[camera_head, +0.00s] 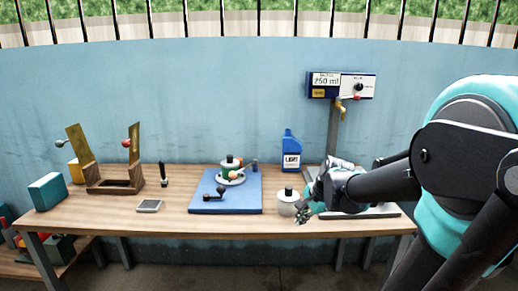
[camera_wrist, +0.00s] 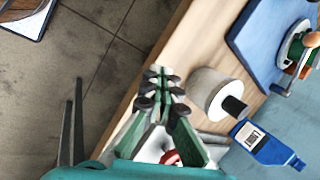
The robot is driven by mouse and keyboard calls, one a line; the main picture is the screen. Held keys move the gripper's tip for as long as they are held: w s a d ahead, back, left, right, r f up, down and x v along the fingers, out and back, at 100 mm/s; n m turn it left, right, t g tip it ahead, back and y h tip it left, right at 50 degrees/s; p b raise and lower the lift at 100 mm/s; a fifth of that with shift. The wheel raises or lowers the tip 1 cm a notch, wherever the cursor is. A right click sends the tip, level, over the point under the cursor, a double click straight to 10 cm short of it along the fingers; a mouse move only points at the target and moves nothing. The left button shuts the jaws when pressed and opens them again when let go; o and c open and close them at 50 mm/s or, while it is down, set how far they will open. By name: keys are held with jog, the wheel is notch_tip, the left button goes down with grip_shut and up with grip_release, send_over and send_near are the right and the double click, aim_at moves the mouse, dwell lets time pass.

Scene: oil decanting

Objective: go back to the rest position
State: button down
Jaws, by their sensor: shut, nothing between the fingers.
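My gripper (camera_head: 304,212) is at the end of my arm, which reaches in from the right in the head view. It is over the front edge of the wooden table (camera_head: 118,217), near the white cylindrical container with a black top (camera_head: 288,205). In the wrist view my gripper (camera_wrist: 160,78) has its fingers together, with nothing between them. The white container (camera_wrist: 212,92) is beside the fingers, apart from them as far as I can tell. My arm and gripper hide part of the dispenser's base.
A blue oil bottle (camera_head: 291,152) stands behind the container. The dispenser (camera_head: 342,85) with a tap stands at the table's right. A blue mat (camera_head: 205,203) holds a green and white device. A wooden rack (camera_head: 113,187) and teal box (camera_head: 48,192) are at left.

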jog(key=s+d+f+n+h, duration=0.3)
jog(key=s+d+f+n, duration=0.2)
jog(key=s+f+n, duration=0.5)
jog(key=shift+s+f+n, duration=0.2)
jog(key=shift+s+n, duration=1.4)
jog(key=shift+s, duration=0.2)
